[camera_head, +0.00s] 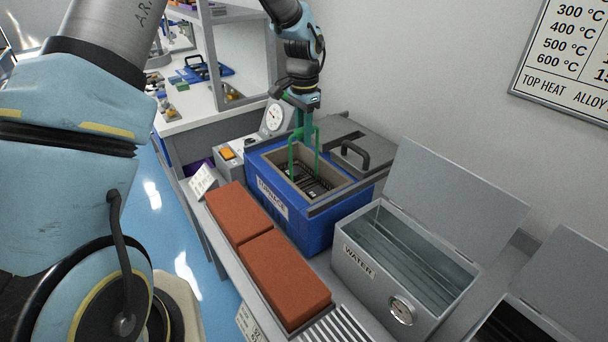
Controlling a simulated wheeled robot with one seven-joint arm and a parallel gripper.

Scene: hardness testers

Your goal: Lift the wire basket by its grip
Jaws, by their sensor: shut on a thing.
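The wire basket (310,183) is a dark mesh basket inside the open blue furnace (328,229). Its tall green grip (292,160) rises above the furnace opening. My gripper (303,112) is above the furnace, pointing down, and is shut on the top of the green grip. The basket's lower part is hidden by the furnace walls, so I cannot tell whether it touches the floor inside.
A grey lid with a black handle (355,155) lies behind the furnace. A grey water tank (385,262) with an open lid stands to the right. Two red-brown bricks (283,279) lie in front. A dial gauge (273,118) and an orange-switched box (229,157) stand at left.

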